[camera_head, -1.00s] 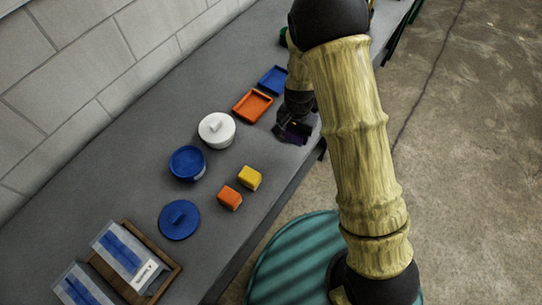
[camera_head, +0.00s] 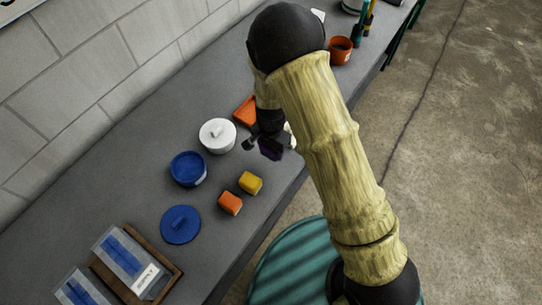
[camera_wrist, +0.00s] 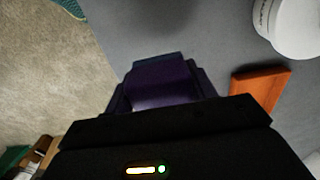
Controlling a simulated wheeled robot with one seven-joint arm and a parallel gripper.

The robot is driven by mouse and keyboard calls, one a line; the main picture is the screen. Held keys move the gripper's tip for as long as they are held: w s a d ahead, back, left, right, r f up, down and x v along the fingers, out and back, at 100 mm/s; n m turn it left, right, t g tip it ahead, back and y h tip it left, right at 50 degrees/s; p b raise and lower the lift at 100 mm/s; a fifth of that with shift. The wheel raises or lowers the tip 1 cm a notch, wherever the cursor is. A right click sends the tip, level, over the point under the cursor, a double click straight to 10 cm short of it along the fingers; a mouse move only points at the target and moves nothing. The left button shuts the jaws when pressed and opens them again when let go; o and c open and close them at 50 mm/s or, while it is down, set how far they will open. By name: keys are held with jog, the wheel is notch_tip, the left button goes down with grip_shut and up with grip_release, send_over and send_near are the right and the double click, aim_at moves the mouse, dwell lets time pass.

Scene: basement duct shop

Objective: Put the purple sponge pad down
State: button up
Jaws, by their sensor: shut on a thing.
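My gripper (camera_head: 262,146) is shut on the purple sponge pad (camera_head: 270,150). The pad is dark and small in the head view, over the grey bench just right of the white lidded pot. In the wrist view the purple pad (camera_wrist: 160,84) sits between the fingers, with grey bench top and a dark shadow beyond it. The gripper hides part of the pad. I cannot tell how far it is above the bench.
The bench (camera_head: 122,180) holds a white lidded pot (camera_head: 217,134), a blue pot (camera_head: 187,168), a blue lid (camera_head: 180,224), orange (camera_head: 230,203) and yellow (camera_head: 250,183) blocks and an orange tray (camera_head: 246,110). Bare bench lies between the yellow block and my gripper.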

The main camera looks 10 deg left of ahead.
aim_at(271, 162)
jog(key=shift+f, duration=0.75)
jog(key=shift+f+p, duration=0.6)
jog(key=shift+f, duration=1.5)
jog(key=o, duration=1.2)
jog(key=shift+f, duration=0.1)
